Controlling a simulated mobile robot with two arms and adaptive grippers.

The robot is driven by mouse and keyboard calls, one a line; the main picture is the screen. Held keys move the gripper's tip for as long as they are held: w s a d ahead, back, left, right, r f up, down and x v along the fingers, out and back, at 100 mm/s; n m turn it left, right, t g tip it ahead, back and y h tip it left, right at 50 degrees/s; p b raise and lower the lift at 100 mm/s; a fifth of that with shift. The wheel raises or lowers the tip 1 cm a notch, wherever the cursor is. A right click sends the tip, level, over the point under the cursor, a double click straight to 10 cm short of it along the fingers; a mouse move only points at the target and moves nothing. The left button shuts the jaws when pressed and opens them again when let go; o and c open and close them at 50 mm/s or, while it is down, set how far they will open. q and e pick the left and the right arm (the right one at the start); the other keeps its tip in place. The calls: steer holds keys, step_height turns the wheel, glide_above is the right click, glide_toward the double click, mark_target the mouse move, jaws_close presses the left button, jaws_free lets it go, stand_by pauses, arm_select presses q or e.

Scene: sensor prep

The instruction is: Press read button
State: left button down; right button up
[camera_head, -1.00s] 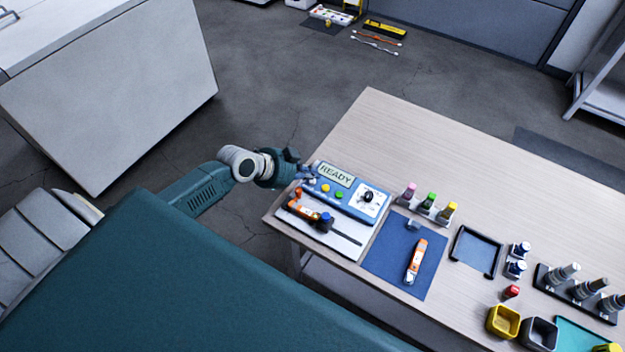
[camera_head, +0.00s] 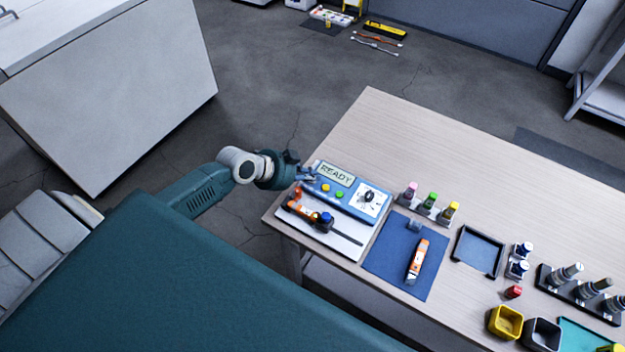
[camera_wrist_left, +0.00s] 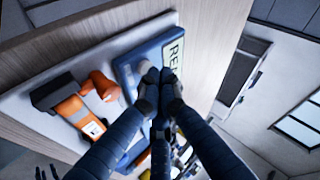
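A blue instrument box (camera_head: 352,209) lies on the table with a lit screen (camera_head: 335,174) reading READY. A yellow button (camera_head: 325,189) and a green button (camera_head: 339,195) sit below the screen, and a dark knob (camera_head: 368,197) is on a white panel at right. No label tells which button is read. My left gripper (camera_head: 308,174) is at the box's left end, beside the screen. In the left wrist view its fingertips (camera_wrist_left: 160,77) are together and empty, over the box next to the screen; they hide the surface under them, so contact cannot be told. My right gripper is out of view.
An orange tool (camera_head: 305,212) lies on a white board in front of the box. Another orange device (camera_head: 417,260) lies on a blue mat (camera_head: 393,244). Colour-capped bottles (camera_head: 431,202) stand in a rack to the right. The table's far area is clear.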

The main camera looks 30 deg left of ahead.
mark_target(311, 182)
arm_select(q)
steer(key=shift+f+b, duration=0.3)
stand_by(0.5)
steer(key=shift+r+p, duration=0.65)
steer(key=shift+r, duration=0.15)
step_height(311, 182, up, 5)
steer(key=p, duration=0.4)
stand_by(0.8)
